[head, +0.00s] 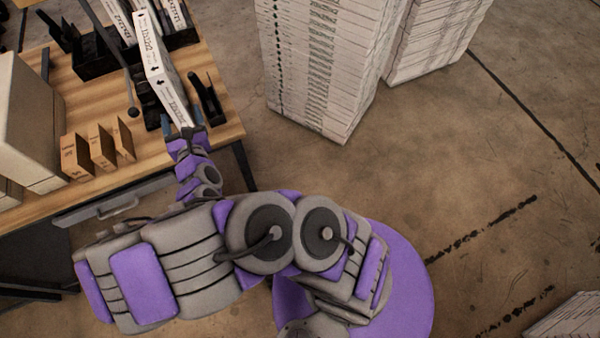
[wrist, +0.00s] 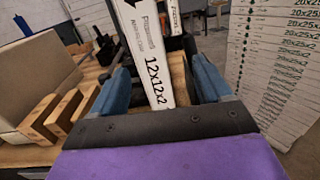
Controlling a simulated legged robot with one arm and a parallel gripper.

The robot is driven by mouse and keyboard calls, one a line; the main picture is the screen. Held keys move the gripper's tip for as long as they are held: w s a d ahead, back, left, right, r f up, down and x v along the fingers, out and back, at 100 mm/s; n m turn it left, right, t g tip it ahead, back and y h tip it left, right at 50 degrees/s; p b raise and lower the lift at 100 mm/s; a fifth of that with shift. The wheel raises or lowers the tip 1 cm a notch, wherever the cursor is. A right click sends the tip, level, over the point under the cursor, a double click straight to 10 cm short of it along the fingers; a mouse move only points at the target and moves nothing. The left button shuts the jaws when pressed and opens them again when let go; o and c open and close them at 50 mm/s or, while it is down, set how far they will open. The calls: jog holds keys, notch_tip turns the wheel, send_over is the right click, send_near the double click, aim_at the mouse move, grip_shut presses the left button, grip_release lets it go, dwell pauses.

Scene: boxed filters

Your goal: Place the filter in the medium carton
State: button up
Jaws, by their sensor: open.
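A white filter (head: 160,72) with black print stands on edge in a black rack on the wooden table in the head view. In the wrist view the filter (wrist: 150,60) reads 12x12x2. My gripper (head: 183,131) is at the filter's near end. In the wrist view my gripper's blue fingers (wrist: 160,82) are open, one on each side of the filter, with a gap visible at the right. Whether either finger touches it I cannot tell. Several small brown cartons (head: 100,148) stand in a row left of my gripper; which one is medium is not marked clearly.
A large beige box (head: 25,125) stands at the table's left. More black racks (head: 95,55) with white filters are at the back. A thin dark rod with a ball end (head: 133,112) is near the filter. Tall stacks of white boxes (head: 315,70) stand on the floor to the right.

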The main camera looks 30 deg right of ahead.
jog(key=s+d+r+m+g+h, duration=0.3)
jog(key=d+r+m+h, duration=0.45)
jog(key=d, duration=0.45)
jog(key=s+d+r+m+g+h, duration=0.35)
jog(key=d+r+m+h, duration=0.45)
jog(key=d, duration=0.5)
jog(key=s+d+r+m+g, duration=0.2)
jog(key=s+d+m+g, duration=0.5)
jog(key=s+d, duration=0.1)
jog(key=s+d+f+m+g+y, duration=0.1)
jog(key=s+f+m+g+y, duration=0.2)
jog(key=s, duration=0.5)
jog(key=s+d+f+m+g+y, duration=0.1)
jog(key=s+m+g+y, duration=0.1)
jog(key=s+m+g, duration=0.4)
jog(key=s+a+m+t+y, duration=0.1)
jog(key=s+a+y, duration=0.4)
jog(key=a, duration=0.3)
jog(key=s+a+f+m+t+y, duration=0.1)
jog(key=s+a+m+y, duration=0.1)
jog(key=s+a+y, duration=0.2)
jog(key=a+y, duration=0.2)
jog(key=a, duration=0.2)
jog(key=shift+s+a+f+y, duration=0.2)
jog(key=shift+s+f+y, duration=0.1)
jog(key=shift+s+y, duration=0.1)
